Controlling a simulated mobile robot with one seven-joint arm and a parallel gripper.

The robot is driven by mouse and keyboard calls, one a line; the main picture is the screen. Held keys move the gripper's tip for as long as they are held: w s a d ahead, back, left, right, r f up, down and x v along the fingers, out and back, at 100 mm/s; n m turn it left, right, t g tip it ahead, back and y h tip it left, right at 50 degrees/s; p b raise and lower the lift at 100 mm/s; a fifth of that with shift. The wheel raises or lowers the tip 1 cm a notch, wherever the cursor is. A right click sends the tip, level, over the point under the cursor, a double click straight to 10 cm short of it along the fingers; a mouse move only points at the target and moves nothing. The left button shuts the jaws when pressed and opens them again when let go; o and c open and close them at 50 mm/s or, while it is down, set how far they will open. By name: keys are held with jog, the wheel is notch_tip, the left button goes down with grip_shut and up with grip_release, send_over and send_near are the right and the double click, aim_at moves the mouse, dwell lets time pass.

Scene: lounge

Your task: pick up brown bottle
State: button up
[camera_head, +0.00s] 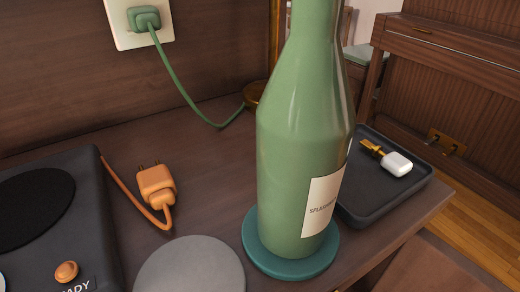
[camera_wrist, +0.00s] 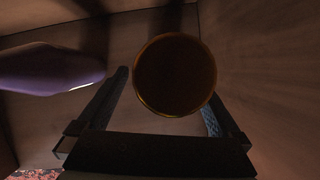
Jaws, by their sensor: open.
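In the wrist view, a dark brown round shape (camera_wrist: 175,75) with a thin golden rim is seen end-on. It may be the brown bottle, but I cannot tell for sure. My gripper (camera_wrist: 166,90) is open, with one finger to each side of the round shape. The right finger is partly hidden behind its lower right edge. I cannot tell whether the fingers touch it. No brown bottle shows clearly in the head view, and my gripper is not seen there.
A green bottle (camera_head: 290,130) stands on a teal coaster (camera_head: 265,254). Around it are a grey disc (camera_head: 190,268), an orange plug (camera_head: 156,187), a black device (camera_head: 60,215) and a dark tray (camera_head: 385,205). In the wrist view, a purple object (camera_wrist: 45,70) lies left of my gripper.

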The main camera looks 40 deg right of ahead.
jog(key=shift+w+d+f+b, duration=0.15)
jog(key=shift+f+b, duration=0.2)
jog(key=shift+f, duration=0.25)
jog(key=shift+c, duration=0.2)
jog(key=shift+r, duration=0.1)
grip_shut()
